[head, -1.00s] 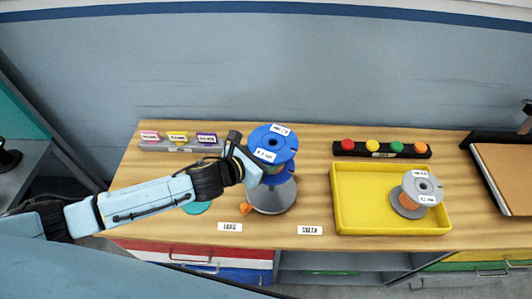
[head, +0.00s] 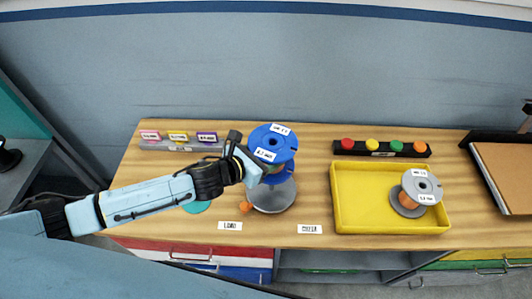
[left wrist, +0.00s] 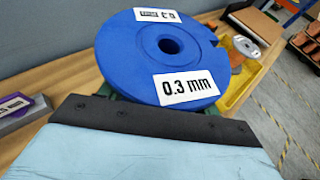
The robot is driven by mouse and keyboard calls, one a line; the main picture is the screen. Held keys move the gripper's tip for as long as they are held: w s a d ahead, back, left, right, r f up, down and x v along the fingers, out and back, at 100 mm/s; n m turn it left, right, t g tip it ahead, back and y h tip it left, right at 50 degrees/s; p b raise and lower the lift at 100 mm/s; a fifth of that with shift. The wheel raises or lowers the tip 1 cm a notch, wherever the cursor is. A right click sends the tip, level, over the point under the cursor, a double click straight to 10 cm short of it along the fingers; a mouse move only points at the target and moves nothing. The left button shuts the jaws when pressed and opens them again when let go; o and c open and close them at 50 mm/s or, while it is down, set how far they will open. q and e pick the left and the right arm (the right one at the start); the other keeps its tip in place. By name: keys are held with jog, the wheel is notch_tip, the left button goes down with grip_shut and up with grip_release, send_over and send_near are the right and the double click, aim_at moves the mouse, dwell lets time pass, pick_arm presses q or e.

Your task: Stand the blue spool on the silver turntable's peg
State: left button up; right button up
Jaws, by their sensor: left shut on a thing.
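The blue spool (head: 272,138) has white labels on its top flange and is held upright by my left gripper (head: 258,169). In the left wrist view the spool's blue top (left wrist: 170,52) shows its centre hole and a "0.3 mm" label. The silver turntable (head: 274,197) is a grey disc on the table, below the spool in the head view. The spool hides its back part, and the peg does not show. I cannot tell whether the spool touches the turntable. My right gripper is not in view.
A yellow tray (head: 341,221) on the right holds a grey spool with orange winding (head: 419,189). A black bar with coloured knobs (head: 381,149) stands behind it. A label rack (head: 178,143) is at the back left. A teal disc (head: 197,207) and small orange piece (head: 246,207) lie near my arm.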

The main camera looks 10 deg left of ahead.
pick_arm(q)
jog(key=shift+f+b, duration=0.9)
jog(key=shift+f, duration=0.5)
jog(key=shift+f, duration=0.15)
dwell(0.5)
jog(key=shift+f+b, duration=0.8)
jog(key=shift+f, duration=0.6)
jog(key=shift+r, duration=0.1)
jog(key=shift+f, duration=0.2)
dwell(0.3)
jog(key=shift+f+b, duration=0.9)
jog(key=shift+f, duration=0.5)
